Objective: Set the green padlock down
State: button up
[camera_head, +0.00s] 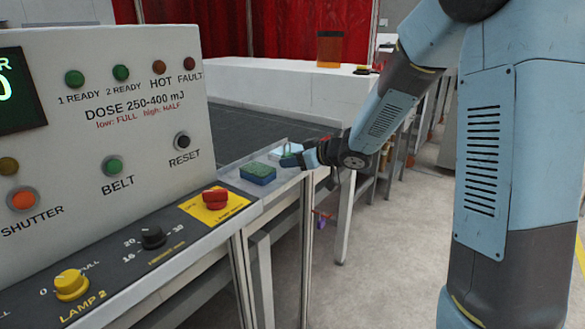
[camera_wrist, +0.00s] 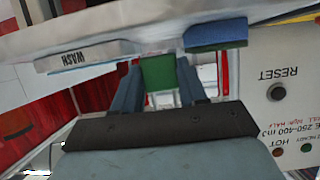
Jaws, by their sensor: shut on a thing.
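The green padlock (camera_wrist: 159,73) is between the two fingers of my gripper (camera_wrist: 160,80) in the wrist view, and the gripper is shut on it. In the head view my gripper (camera_head: 293,159) is low at the end of the grey shelf (camera_head: 270,196), past the control panel. Only a small green part of the padlock (camera_head: 288,161) shows there, at the fingertips. I cannot tell whether the padlock touches the shelf.
A blue block with a green top (camera_head: 258,173) lies on the shelf, left of my gripper. A pale item (camera_head: 284,150) is just behind the gripper; a white item marked WASH (camera_wrist: 88,56) shows in the wrist view. The control panel (camera_head: 130,110) rises at left.

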jog(key=shift+f, duration=1.2)
jog(key=shift+s+f, duration=0.1)
jog(key=o, duration=0.8)
jog(key=shift+o, duration=0.2)
